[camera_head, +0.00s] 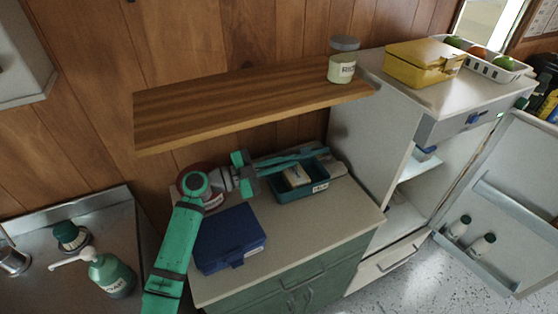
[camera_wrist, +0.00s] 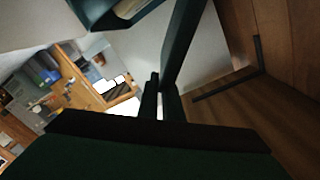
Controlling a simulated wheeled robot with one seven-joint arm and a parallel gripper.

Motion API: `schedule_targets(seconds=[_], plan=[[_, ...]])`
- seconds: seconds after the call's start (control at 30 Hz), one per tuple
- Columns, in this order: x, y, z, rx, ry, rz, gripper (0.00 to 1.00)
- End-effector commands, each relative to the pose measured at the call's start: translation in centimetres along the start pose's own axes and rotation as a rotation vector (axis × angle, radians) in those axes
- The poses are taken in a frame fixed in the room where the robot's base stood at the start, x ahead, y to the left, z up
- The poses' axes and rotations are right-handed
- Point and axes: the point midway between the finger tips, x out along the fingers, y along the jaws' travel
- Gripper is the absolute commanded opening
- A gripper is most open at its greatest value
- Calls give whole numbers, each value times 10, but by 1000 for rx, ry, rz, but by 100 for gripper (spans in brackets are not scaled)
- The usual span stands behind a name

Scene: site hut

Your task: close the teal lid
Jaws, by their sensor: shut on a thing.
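The teal box (camera_head: 301,190) stands on the counter with a pale item (camera_head: 296,174) inside. Its teal lid (camera_head: 290,158) is open, raised along the back side of the box. My gripper (camera_head: 250,172) is at the left end of the lid, below the wooden shelf. In the wrist view my gripper (camera_wrist: 161,98) has its fingers closed on the edge of the lid (camera_wrist: 184,45), which shows as a dark strip. Part of the box (camera_wrist: 120,18) shows at the top there. The exact finger contact is dark and partly hidden.
A wooden shelf (camera_head: 230,101) with a jar (camera_head: 342,62) hangs just above. A blue box (camera_head: 230,239) sits left of the teal box. The open fridge (camera_head: 375,125) stands to the right, with a yellow box (camera_head: 424,63) on top. The counter's front right is clear.

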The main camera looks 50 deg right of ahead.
Motion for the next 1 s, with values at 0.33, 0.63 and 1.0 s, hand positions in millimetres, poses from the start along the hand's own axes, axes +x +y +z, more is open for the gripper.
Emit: schedule_targets(seconds=[0.33, 0.63, 1.0], plan=[[0, 1, 1, -3, -2, 1, 15], [-1, 0, 1, -2, -2, -1, 23], [-4, -19, -34, 3, -3, 0, 23]])
